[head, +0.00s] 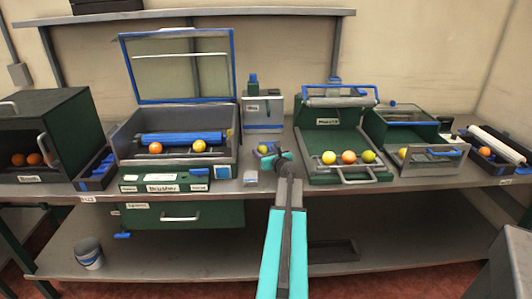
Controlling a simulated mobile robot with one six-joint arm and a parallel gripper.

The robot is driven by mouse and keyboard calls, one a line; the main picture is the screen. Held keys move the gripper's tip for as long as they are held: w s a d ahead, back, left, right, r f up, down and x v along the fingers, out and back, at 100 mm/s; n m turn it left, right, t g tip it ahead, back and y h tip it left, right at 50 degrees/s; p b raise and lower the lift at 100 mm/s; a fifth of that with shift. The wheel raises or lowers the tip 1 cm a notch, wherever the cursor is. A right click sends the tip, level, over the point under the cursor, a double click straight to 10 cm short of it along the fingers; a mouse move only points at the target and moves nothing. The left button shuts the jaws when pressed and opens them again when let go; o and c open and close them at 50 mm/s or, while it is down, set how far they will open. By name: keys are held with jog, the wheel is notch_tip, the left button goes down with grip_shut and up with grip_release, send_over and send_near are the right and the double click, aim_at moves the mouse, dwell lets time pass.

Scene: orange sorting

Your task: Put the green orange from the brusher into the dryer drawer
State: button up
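The brusher (122,147) stands left of centre with its glass lid up. In it, in front of a blue roller (180,138), lie an orange fruit (155,147) and a yellow-orange fruit (199,146). A partly hidden yellow-green fruit (229,133) shows at the roller's right end. No dryer label is readable; an open drawer (436,163) juts from a green machine at right, with a yellow-orange fruit (403,153) at its left side. My gripper (281,157) is over the bench's front edge, right of the brusher and apart from it. Its finger opening is too small to tell.
A green tray machine (342,133) right of centre holds several fruits in a row. A green box (45,130) with orange fruits is far left. A bucket (89,254) is on the lower shelf.

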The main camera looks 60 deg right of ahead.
jog(key=shift+r, duration=0.15)
jog(key=shift+s, duration=0.1)
jog(key=shift+b+v, duration=0.3)
jog(key=shift+v, duration=5.65)
jog(key=shift+c, duration=0.2)
